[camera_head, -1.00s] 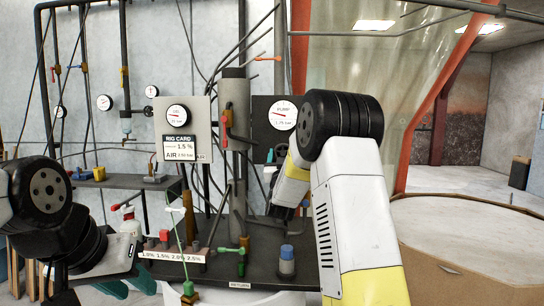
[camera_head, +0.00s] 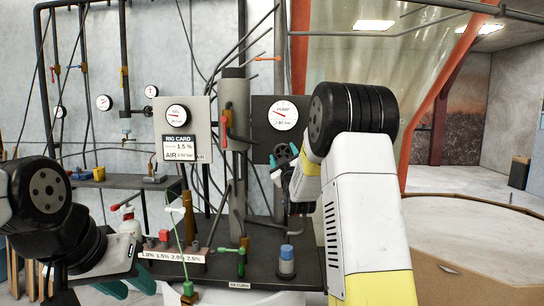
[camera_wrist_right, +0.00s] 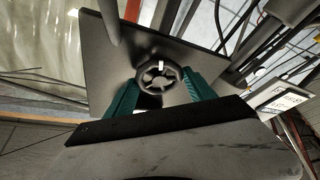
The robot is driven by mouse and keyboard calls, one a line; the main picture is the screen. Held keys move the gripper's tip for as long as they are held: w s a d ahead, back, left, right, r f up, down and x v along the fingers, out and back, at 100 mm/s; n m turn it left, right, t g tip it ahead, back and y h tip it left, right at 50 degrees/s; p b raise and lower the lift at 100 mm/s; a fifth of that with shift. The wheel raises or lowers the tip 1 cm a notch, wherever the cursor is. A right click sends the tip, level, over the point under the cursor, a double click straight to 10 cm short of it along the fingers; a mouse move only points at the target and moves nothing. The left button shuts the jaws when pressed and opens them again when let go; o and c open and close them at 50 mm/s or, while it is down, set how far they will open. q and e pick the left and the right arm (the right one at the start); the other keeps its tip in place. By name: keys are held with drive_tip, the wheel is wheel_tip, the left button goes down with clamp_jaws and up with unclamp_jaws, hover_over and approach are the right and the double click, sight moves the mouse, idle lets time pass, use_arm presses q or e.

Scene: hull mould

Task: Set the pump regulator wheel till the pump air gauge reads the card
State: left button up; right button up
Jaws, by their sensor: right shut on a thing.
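The pump air gauge (camera_head: 283,114) is a white dial on a dark panel; its small figures look like about 2.80 bar, but are blurred. The rig card (camera_head: 179,148) on the grey board shows 1.5 % and an AIR value that looks like 2.50 bar. The regulator wheel (camera_head: 283,154) is a dark spoked handwheel below the gauge, with a white mark on its rim in the right wrist view (camera_wrist_right: 158,76). My right gripper (camera_wrist_right: 160,85) is shut on the wheel, a green finger at each side. My left gripper (camera_head: 128,284) is low at left, apparently open and empty.
A second gauge (camera_head: 177,115) sits above the card. A red-handled lever (camera_head: 226,125) is on the central column. The bench holds a labelled block (camera_head: 172,255), a green valve (camera_head: 238,260) and a blue-capped container (camera_head: 286,262). A large round mould table (camera_head: 480,240) stands at right.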

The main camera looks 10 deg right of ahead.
drive_tip(key=shift+n, duration=0.4)
drive_tip(key=o, duration=1.4)
drive_tip(key=v, duration=0.8)
drive_tip(key=shift+r, duration=0.1)
